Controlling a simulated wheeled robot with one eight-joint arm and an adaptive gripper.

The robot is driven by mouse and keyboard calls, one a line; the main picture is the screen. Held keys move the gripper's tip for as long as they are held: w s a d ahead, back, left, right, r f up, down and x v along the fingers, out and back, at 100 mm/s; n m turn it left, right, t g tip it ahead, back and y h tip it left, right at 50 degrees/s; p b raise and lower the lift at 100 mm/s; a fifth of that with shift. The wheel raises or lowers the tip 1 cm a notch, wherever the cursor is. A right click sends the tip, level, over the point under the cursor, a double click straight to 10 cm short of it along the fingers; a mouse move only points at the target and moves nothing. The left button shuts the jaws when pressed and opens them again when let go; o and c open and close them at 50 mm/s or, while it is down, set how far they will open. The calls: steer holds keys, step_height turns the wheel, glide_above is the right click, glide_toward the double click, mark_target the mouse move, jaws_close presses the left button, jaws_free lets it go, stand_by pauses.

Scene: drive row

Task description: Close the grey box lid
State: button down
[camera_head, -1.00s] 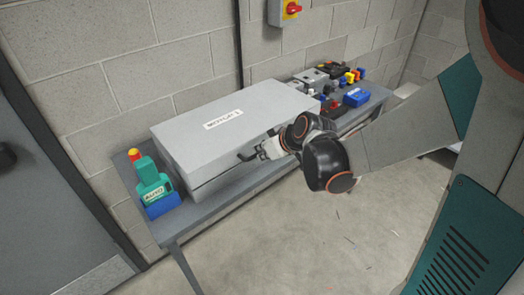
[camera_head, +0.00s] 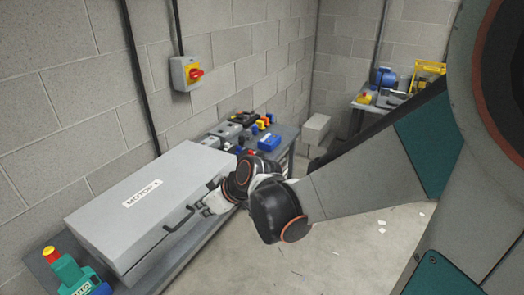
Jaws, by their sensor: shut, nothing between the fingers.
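The grey box (camera_head: 120,250) stands on a long bench against the block wall at the left. Its lid (camera_head: 158,205), labelled MOTOR 1, lies flat over the box, with a dark seam under its edge. From here I cannot tell whether it is fully seated. A black handle (camera_head: 180,220) shows on the front face. My gripper (camera_head: 205,209) is at the box's front right, beside the handle. My wrist partly hides it, and I cannot tell whether it touches the box. It is shut with nothing visible in it.
A green and blue device with a yellow-red button (camera_head: 72,274) stands left of the box. A red-yellow switch (camera_head: 187,73) is on the wall. The floor (camera_head: 350,245) in front is mostly clear.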

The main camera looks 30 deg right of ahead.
steer(key=w+a+r+g+h+p, duration=0.1)
steer(key=w+a+r+g+p, duration=0.1)
steer(key=w+r+p, duration=0.35)
steer(key=b, duration=0.3)
glide_above(187, 219)
steer(key=w+a, duration=0.1)
steer(key=w, duration=0.1)
step_height(187, 219, down, 9)
steer(key=shift+s+f, duration=0.15)
steer(key=shift+f, duration=0.05)
steer(key=shift+s+d+f, duration=0.1)
steer(key=shift+s+f, duration=0.1)
steer(key=shift+f, duration=0.35)
steer(key=shift+s+d+f, duration=0.1)
steer(key=shift+s+f, duration=0.05)
steer(key=shift+f, duration=0.4)
steer(key=shift+s+f+b, duration=0.15)
steer(key=shift+f+b, duration=0.2)
steer(key=shift+f, duration=0.2)
steer(key=b, duration=0.1)
steer(key=f+b, duration=0.1)
steer(key=f, duration=0.1)
steer(key=shift+s+d+f+b, duration=0.25)
steer(key=shift+s+b, duration=0.1)
steer(key=shift+b, duration=0.05)
steer(key=shift+s+t, duration=0.25)
steer(key=shift+t, duration=0.05)
